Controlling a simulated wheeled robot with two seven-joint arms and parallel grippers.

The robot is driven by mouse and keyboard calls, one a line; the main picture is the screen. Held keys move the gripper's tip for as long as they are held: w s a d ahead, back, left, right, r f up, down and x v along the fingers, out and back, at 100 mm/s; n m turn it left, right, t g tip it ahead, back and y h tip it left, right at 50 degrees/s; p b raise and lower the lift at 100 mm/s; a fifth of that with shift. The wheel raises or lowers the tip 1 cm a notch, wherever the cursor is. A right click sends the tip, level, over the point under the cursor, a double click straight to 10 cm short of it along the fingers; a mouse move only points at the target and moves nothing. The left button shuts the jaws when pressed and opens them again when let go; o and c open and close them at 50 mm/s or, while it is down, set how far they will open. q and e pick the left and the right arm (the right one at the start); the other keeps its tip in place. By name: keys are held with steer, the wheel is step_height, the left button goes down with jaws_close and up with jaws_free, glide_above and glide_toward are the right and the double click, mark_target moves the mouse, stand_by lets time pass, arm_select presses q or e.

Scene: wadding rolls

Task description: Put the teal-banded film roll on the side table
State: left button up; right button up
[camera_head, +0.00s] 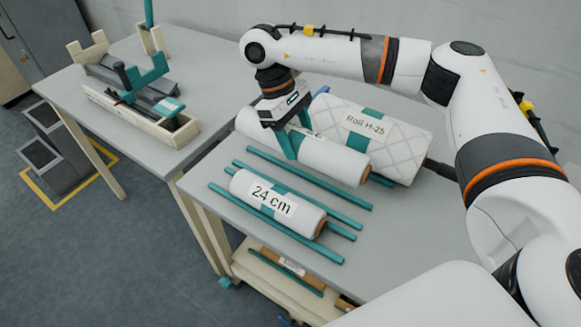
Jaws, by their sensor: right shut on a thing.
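My right gripper (291,145) reaches down from above with teal fingers and is shut on a smooth white roll (338,160) in the middle of the near table. The fingers cover part of this roll, and I cannot tell whether it is raised off its support. In front of it lies a white roll marked "24 cm" (262,197) with a teal band, between teal rails. Behind it is a quilted white roll marked "Roll H-25" (400,150), also with a teal band. I cannot tell which is the film roll. My left gripper is out of view.
The near grey table (205,187) has teal rails (310,190) across its top. A second grey table (60,88) at left bears a wooden and teal fixture (140,110). A lower shelf (262,283) holds more rolls. Grey steps (55,145) stand on the floor.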

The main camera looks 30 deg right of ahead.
mark_target(297, 150)
step_height(297, 150, down, 4)
steer(key=shift+r, duration=0.1)
step_height(297, 150, down, 5)
steer(key=shift+r+p, duration=0.1)
steer(key=shift+p, duration=0.3)
steer(key=shift+f, duration=0.35)
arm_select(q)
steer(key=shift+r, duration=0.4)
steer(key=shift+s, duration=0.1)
arm_select(e)
steer(key=shift+f+b, duration=0.35)
steer(key=shift+b, duration=0.05)
steer(key=o, duration=1.6)
steer(key=shift+c, duration=0.2)
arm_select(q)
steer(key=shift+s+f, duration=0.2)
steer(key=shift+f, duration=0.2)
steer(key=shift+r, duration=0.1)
